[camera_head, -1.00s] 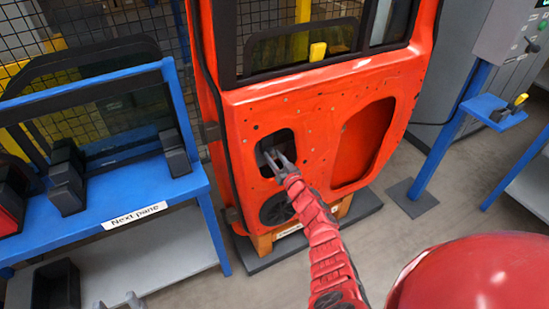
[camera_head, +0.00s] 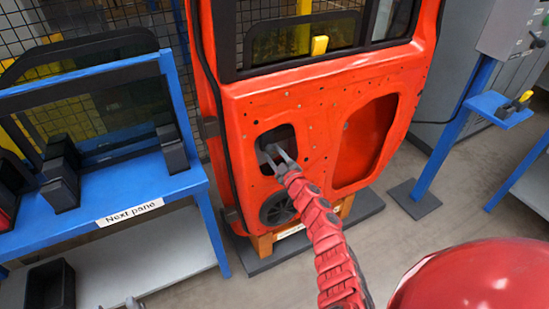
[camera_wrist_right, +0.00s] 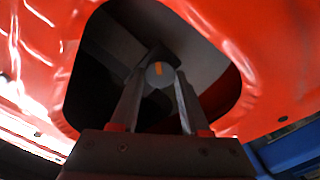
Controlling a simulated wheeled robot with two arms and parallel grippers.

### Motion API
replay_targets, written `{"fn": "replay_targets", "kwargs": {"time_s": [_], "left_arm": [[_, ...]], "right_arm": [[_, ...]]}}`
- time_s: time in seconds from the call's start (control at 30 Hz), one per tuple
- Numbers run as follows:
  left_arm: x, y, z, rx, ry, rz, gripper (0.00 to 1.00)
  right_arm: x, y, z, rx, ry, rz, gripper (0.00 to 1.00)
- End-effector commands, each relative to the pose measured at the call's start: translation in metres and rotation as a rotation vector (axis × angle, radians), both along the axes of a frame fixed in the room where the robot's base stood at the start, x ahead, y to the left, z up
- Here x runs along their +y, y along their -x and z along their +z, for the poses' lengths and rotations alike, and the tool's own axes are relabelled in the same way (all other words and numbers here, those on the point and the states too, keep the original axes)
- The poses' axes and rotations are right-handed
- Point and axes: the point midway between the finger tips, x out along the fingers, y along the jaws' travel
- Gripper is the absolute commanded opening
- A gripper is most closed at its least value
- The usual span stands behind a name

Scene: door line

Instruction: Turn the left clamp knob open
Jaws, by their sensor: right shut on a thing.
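The left clamp knob (camera_wrist_right: 152,80) is a grey round knob with a short orange mark, seen inside the left opening of the red door (camera_head: 350,80). The mark stands nearly upright in the wrist view. My right gripper (camera_wrist_right: 160,85) reaches into this opening and is shut on the knob, one finger on each side. In the head view my right gripper (camera_head: 273,155) is at the opening, and the knob cannot be made out there. Two grey fingertips of my left gripper (camera_head: 118,305) show apart at the bottom left edge, with nothing seen between them.
The opening's rim (camera_wrist_right: 242,85) surrounds my right fingers closely. A larger opening (camera_head: 365,140) is to its right. A blue rack (camera_head: 200,185) labelled "Next pane" stands left of the door. A blue post (camera_head: 450,130) stands to the right.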

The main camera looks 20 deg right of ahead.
Motion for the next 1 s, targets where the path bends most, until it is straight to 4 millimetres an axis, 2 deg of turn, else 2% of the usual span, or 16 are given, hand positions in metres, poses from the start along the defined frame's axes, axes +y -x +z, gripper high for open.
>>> {"fn": "replay_targets", "kwargs": {"time_s": [0.03,0.5,1.0], "left_arm": [[0.0,0.0,-0.006,0.0,0.0,0.0,0.5],[0.0,0.0,-0.032,0.0,0.0,0.0,0.5],[0.0,0.0,-0.043,0.0,0.0,0.0,0.5]], "right_arm": [[0.002,0.0,-0.003,-0.005,0.045,0.003,0.0],[0.002,0.0,-0.004,-0.037,0.453,0.003,0.0],[0.002,0.0,-0.004,-0.051,0.653,0.001,0.0]]}}
